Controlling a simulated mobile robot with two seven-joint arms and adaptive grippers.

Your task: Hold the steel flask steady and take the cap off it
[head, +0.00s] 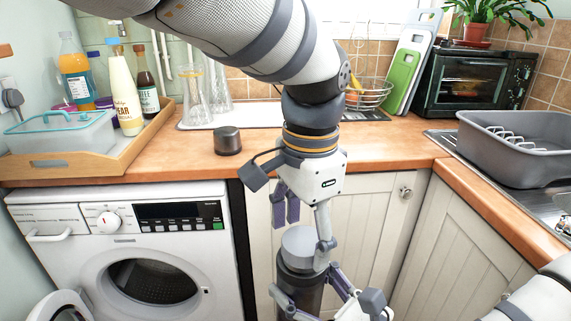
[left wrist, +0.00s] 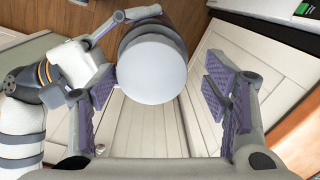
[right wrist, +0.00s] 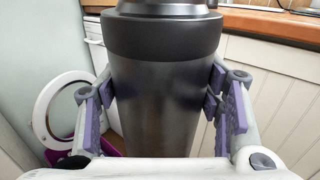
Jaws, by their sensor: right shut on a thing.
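The steel flask (head: 298,285) is dark grey and stands upright low in front of the cabinet doors. A round, flat, light grey top that looks like its cap (head: 299,241) is on its upper end; the cap also shows in the left wrist view (left wrist: 152,72). My right gripper (right wrist: 163,105) is shut on the flask's body, with a finger on each side. My left gripper (head: 305,222) points down just above the cap. Its fingers are spread wide and empty, with the cap between and beyond them in the left wrist view (left wrist: 158,92).
A short dark cylinder (head: 228,140) stands on the wooden counter (head: 190,152). A tray (head: 135,150) with bottles and a box is at the left. The washing machine (head: 60,215) has its door open. A grey dish tub (head: 515,150) is at the right.

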